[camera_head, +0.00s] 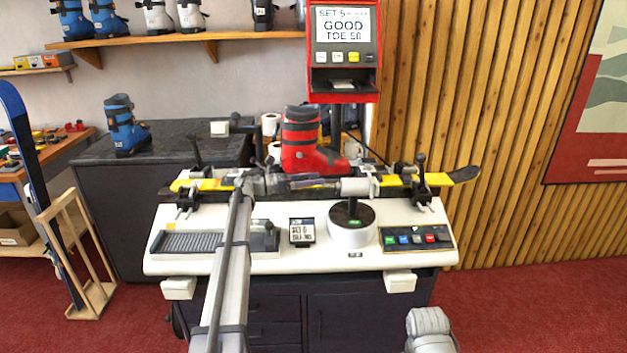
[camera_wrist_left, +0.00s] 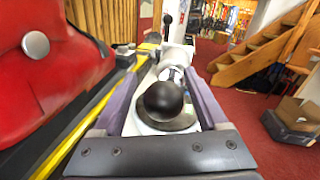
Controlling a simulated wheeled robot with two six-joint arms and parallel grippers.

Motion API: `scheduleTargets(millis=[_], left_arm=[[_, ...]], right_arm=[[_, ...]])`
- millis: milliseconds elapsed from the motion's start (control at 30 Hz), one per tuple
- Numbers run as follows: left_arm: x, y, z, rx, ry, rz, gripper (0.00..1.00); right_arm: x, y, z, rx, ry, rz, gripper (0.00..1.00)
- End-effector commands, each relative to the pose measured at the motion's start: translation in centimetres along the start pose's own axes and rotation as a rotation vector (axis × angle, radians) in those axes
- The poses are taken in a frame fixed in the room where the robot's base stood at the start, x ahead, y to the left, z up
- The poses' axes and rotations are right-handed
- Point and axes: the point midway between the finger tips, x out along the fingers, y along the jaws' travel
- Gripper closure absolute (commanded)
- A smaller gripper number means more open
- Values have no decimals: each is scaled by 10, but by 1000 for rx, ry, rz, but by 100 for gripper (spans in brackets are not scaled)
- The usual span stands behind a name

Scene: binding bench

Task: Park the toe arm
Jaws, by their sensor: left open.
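The toe arm (camera_head: 357,187) is a pale cylinder on a dark post above a round white base (camera_head: 350,236), in front of the ski binding. In the left wrist view, a black ball knob (camera_wrist_left: 164,101) sits between the two fingers, with pale metal parts of the toe arm behind it. My left gripper (camera_head: 316,182) is open just left of the toe arm, its fingers on either side of the knob in the left wrist view (camera_wrist_left: 160,98). Contact cannot be told. The knob is hidden in the head view.
A red boot (camera_head: 305,150) stands behind, on a yellow and black ski (camera_head: 205,184) clamped along the white bench (camera_head: 290,262). A red display (camera_head: 343,28) reads "GOOD" and "TOE". A button panel (camera_head: 417,238) lies at right. The floor in front is clear.

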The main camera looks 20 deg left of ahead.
Motion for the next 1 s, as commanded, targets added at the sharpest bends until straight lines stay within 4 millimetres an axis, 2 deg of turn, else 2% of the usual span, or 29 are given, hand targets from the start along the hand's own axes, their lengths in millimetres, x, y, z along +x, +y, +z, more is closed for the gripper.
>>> scheduleTargets(millis=[167, 533, 667, 1000], left_arm=[[-15, 0, 0, 0, 0, 2, 24], [-71, 1, 0, 0, -1, 2, 24], [-76, 0, 0, 0, -1, 0, 24], [-76, 0, 0, 0, -1, 0, 24]], right_arm=[[0, 0, 0, 0, 0, 0, 50], [0, 0, 0, 0, 0, 0, 50], [0, 0, 0, 0, 0, 0, 50], [0, 0, 0, 0, 0, 0, 50]])
